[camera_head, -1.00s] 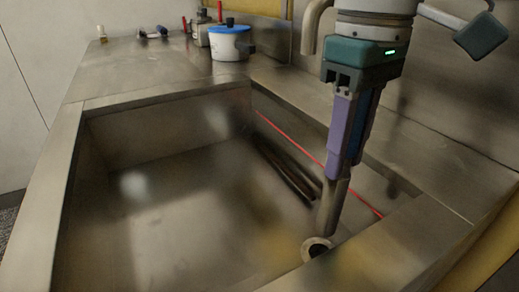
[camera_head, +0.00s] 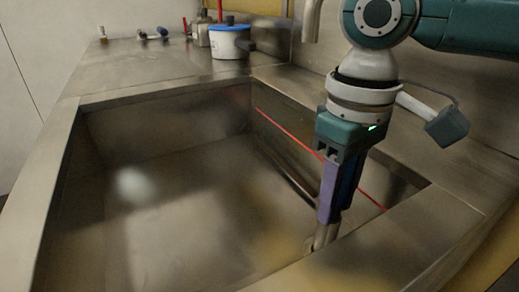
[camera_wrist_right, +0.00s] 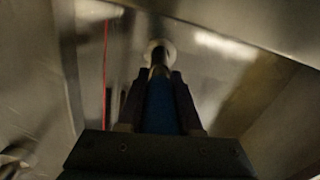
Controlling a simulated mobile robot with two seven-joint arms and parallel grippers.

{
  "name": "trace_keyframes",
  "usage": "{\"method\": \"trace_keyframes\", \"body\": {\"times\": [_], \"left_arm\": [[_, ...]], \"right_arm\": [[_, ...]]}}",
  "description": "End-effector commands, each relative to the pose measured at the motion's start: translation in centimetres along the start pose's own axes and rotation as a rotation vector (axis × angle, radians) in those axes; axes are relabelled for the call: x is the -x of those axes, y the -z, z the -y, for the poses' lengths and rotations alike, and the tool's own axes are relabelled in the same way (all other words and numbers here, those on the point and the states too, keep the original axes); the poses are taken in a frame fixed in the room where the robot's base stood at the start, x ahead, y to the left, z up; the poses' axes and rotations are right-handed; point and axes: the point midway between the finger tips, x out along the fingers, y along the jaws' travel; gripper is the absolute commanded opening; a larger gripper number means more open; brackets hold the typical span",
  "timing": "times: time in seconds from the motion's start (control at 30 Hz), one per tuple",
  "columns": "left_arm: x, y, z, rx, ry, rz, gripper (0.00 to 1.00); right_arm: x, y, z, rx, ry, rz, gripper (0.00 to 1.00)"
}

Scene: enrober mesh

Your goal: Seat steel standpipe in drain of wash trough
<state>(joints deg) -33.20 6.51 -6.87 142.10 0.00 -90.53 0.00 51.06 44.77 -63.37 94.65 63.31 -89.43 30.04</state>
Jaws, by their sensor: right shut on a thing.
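My right gripper (camera_head: 330,218) points down inside the wash trough (camera_head: 165,128), near its front right corner. Its purple and blue fingers are shut on the steel standpipe (camera_head: 324,236), whose short lower part shows below them. In the right wrist view the standpipe (camera_wrist_right: 158,70) runs away from the fingers to a pale round drain ring (camera_wrist_right: 158,46). The pipe's lower end lies over or in the ring; I cannot tell how deep. My left gripper is not in view.
A red line (camera_head: 290,138) runs along the trough's right wall. A white pot with a blue lid (camera_head: 230,42), a grey bottle (camera_head: 202,30) and small items stand on the back counter (camera_head: 130,68). The rest of the trough floor is clear.

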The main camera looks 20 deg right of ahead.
Motion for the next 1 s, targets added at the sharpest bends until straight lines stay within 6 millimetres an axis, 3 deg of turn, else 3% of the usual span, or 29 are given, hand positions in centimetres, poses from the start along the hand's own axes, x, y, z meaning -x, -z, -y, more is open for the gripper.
{"method": "trace_keyframes", "body": {"times": [0.03,0.27,0.57,0.67,1.0], "left_arm": [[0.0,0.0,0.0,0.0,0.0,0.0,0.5],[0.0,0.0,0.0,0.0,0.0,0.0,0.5],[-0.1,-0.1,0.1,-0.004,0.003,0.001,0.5],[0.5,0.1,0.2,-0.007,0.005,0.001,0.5],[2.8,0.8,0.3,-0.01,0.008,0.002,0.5]], "right_arm": [[0.0,0.0,0.0,0.0,0.0,0.0,0.38],[0.0,0.0,0.0,0.0,0.0,0.0,0.63],[0.2,0.0,0.0,0.0,0.0,0.0,0.64],[1.5,0.0,0.0,-0.001,0.0,0.0,0.64],[9.1,0.1,0.0,0.0,0.001,-0.002,0.64]]}}
